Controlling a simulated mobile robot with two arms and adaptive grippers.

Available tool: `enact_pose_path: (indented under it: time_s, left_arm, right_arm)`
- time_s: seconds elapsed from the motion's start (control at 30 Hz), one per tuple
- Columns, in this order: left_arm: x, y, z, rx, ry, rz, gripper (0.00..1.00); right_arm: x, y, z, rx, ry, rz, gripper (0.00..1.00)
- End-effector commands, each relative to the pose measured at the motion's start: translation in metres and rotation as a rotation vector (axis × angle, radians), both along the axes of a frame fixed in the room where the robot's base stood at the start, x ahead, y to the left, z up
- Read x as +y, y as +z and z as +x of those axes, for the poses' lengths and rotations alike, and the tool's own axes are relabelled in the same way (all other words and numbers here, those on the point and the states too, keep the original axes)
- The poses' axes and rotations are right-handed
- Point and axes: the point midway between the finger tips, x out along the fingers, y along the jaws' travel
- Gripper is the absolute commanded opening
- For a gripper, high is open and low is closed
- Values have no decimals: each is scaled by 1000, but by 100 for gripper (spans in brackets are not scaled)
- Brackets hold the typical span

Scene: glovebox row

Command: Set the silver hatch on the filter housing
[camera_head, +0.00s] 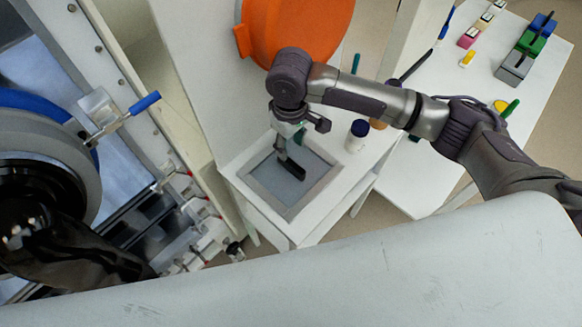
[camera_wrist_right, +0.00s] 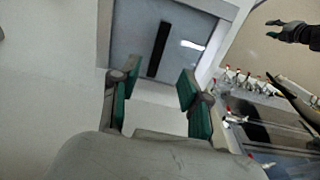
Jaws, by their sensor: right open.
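The silver hatch (camera_head: 265,178) is a flat grey square plate with a black bar handle (camera_head: 291,169). It lies inside the pale square rim of a white housing (camera_head: 238,172), which I take as the filter housing. I cannot tell whether it sits fully flush. In the right wrist view the hatch (camera_wrist_right: 190,24) and its handle (camera_wrist_right: 159,50) show beyond my fingers. My right gripper (camera_head: 291,148) is open and empty just above the handle; its green-padded fingers (camera_wrist_right: 158,92) are wide apart. My left gripper (camera_wrist_right: 271,29) shows small at the wrist view's upper right; its opening is unclear.
An orange round cover (camera_head: 298,28) stands behind my right gripper. A white bottle (camera_head: 356,136) stands right of the housing. A white table (camera_head: 480,100) holds coloured blocks (camera_head: 528,48) and tools. At left is the glovebox front with a blue-handled latch (camera_head: 144,103) and a round port (camera_head: 75,155).

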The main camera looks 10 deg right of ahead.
Motion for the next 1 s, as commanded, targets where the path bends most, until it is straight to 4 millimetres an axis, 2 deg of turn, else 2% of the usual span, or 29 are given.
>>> enact_pose_path:
  time_s: [0.1,0.2,0.47,0.7,1.0]
  left_arm:
    - [1,5,0,1,-1,1,40]
    - [1,6,0,1,-1,1,40]
    - [2,15,0,1,-1,2,40]
    - [2,24,0,2,-1,2,40]
    - [2,24,0,1,0,3,40]
  right_arm:
    - [0,-22,0,2,-1,-1,46]
    - [0,-35,0,-1,0,1,46]
    - [-1,-55,1,-1,0,0,46]
    - [-2,-90,2,-2,0,1,46]
    - [-2,-96,3,-4,2,1,46]
